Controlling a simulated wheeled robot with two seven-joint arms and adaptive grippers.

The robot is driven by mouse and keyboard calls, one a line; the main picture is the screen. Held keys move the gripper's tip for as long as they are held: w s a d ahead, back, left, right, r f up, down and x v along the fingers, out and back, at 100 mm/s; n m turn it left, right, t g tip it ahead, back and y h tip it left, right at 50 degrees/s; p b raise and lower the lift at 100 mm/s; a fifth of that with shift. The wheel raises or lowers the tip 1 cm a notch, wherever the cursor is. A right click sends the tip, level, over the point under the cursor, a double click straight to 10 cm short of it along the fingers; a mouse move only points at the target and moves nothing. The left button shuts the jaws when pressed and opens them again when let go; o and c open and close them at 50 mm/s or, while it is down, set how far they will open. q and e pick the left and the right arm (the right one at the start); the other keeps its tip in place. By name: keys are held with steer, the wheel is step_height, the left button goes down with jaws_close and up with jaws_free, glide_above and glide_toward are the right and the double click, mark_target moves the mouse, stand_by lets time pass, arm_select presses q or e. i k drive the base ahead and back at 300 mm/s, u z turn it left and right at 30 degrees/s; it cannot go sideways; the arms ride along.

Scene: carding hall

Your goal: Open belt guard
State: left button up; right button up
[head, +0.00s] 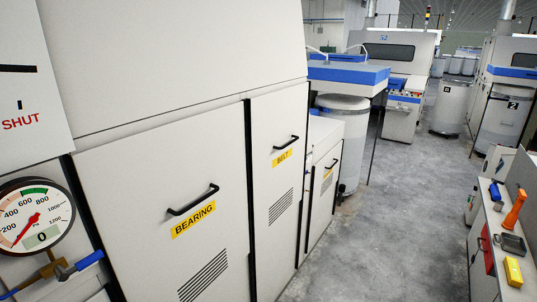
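The belt guard (273,200) is a tall narrow cream panel with a yellow BELT label (283,158). A black bar handle (286,143) sits just above the label. The panel looks shut, flush with its neighbours. To its left is a wider panel (150,225) with a yellow BEARING label (193,219) and its own black handle (193,200). Both panels have vent slots low down. Neither of my grippers shows in the head view.
A pressure gauge (33,217) and a blue-handled valve (80,265) are at the lower left. A bench (510,285) with an orange-handled tool (515,210) stands at the right. The grey floor (400,220) between is clear. Machines and drums stand behind.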

mark_target(279, 119)
steer(key=z, duration=0.3)
steer(key=i, duration=1.95)
steer(key=u, duration=0.55)
